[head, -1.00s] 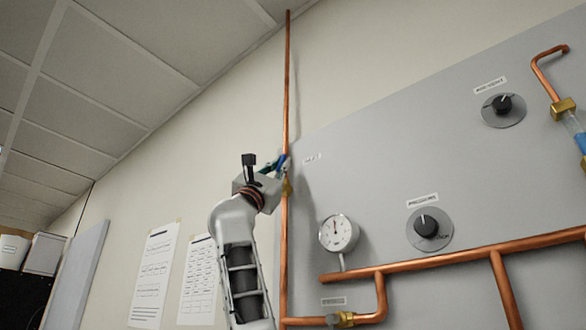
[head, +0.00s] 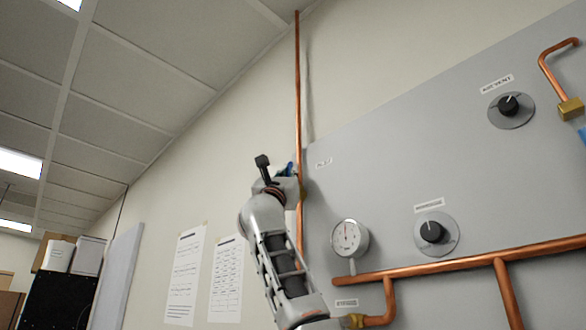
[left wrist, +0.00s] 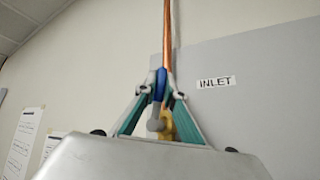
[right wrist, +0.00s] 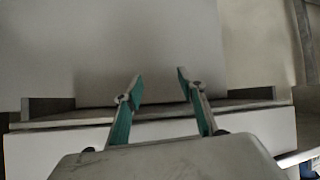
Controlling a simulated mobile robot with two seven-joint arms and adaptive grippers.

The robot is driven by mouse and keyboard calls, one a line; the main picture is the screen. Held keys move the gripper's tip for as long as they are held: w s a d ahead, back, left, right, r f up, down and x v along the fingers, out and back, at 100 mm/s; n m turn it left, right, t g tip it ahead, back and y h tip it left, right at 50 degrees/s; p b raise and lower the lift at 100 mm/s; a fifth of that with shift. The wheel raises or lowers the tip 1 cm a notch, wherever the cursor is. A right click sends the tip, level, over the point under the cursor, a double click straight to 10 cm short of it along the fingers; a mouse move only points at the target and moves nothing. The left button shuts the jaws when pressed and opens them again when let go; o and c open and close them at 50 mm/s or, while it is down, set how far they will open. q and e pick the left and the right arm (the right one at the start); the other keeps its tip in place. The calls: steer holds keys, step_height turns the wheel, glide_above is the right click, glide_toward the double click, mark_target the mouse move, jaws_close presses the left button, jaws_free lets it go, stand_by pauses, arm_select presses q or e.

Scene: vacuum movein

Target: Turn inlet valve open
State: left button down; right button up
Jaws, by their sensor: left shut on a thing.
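The inlet valve sits on the vertical copper pipe at the panel's left edge. Its blue handle (left wrist: 159,84) is between the teal fingers of my left gripper (left wrist: 160,92), which is shut on it. The yellow brass valve body (left wrist: 165,124) shows just behind the fingers, partly hidden by the wrist. In the head view my left gripper (head: 289,180) is at the pipe, and only a bit of the blue handle (head: 290,168) shows. An INLET label (left wrist: 216,82) is right of the valve. My right gripper (right wrist: 152,86) is open and empty.
The grey panel (head: 400,170) carries a gauge (head: 349,238), two black knobs, a lower one (head: 433,232) and an upper one (head: 508,105), and copper pipes (head: 450,262). Paper sheets (head: 226,278) hang on the wall left of my left arm. A light flat surface (right wrist: 150,50) faces my right gripper.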

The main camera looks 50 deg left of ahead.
stand_by(0.5)
arm_select(q)
steer(key=c, duration=2.1)
jaws_free()
steer(key=v, duration=1.2)
steer(key=shift+r, duration=0.1)
